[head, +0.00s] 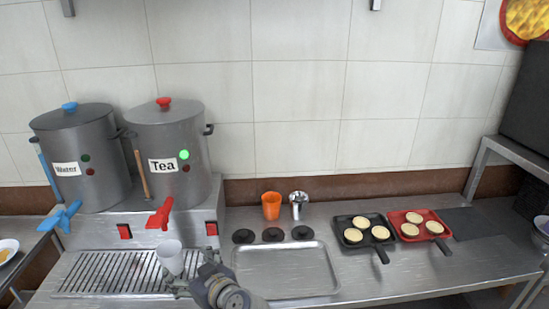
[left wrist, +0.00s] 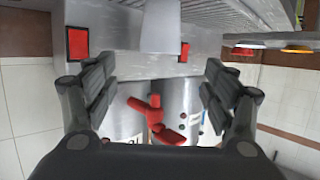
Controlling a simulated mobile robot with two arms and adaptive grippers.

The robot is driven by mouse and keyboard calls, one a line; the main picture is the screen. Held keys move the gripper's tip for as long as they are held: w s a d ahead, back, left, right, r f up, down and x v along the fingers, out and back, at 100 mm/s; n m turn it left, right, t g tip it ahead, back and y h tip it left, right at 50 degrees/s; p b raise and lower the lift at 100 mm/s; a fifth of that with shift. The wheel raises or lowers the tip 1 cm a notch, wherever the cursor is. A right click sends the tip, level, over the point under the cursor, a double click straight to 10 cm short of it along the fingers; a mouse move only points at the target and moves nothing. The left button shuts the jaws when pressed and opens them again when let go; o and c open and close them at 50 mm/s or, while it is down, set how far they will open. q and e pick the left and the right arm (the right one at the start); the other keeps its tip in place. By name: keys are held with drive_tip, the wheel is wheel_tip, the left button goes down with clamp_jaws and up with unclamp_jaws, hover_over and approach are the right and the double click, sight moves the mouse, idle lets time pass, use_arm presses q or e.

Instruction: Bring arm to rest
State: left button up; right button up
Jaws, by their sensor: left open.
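My left gripper (head: 192,278) is open just right of a white cup (head: 170,257) in the head view. The cup stands upright on the slatted drip tray (head: 95,275), below the red tap (head: 160,214) of the Tea pot (head: 178,135). In the left wrist view the cup (left wrist: 160,25) is beyond the two spread fingers (left wrist: 155,85), with nothing seen held between them. The red tap (left wrist: 155,118) also shows there, upside down. The cup's contents cannot be told. My right gripper is in neither view.
A Water pot (head: 82,150) with a blue tap stands left of the Tea pot. An empty metal tray (head: 285,292), an orange cup (head: 271,206) and black lids are to the right. Black (head: 361,244) and red (head: 418,239) pans with round pale pieces stand further right.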

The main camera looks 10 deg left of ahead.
use_arm(q)
drive_tip(key=s+f+m+g+h, duration=0.1)
drive_tip(key=s+f+m+h, duration=0.2)
drive_tip(key=s+f, duration=0.4)
drive_tip(key=s+d+f+m+g+h, duration=0.1)
drive_tip(key=s+d+f+m+h, duration=0.15)
drive_tip(key=s, duration=0.45)
drive_tip(key=s+d+f+m+g+h, duration=0.2)
drive_tip(key=s+d+m+h, duration=0.15)
drive_tip(key=s, duration=0.25)
drive_tip(key=s+d+f+m+g+h, duration=0.1)
drive_tip(key=s+d+f+m+h, duration=0.15)
drive_tip(key=s, duration=0.45)
wheel_tip(320, 180, down, 25)
drive_tip(key=s+m+g, duration=0.1)
drive_tip(key=s+a+f, duration=0.1)
drive_tip(key=s+f, duration=0.7)
drive_tip(key=s+a+f+g, duration=0.1)
drive_tip(key=s+a+f, duration=0.1)
drive_tip(key=s+f, duration=0.7)
drive_tip(key=shift+s+a+f, duration=0.15)
drive_tip(key=shift+s+a, duration=0.1)
drive_tip(key=shift+a, duration=0.05)
drive_tip(key=shift+m, duration=0.25)
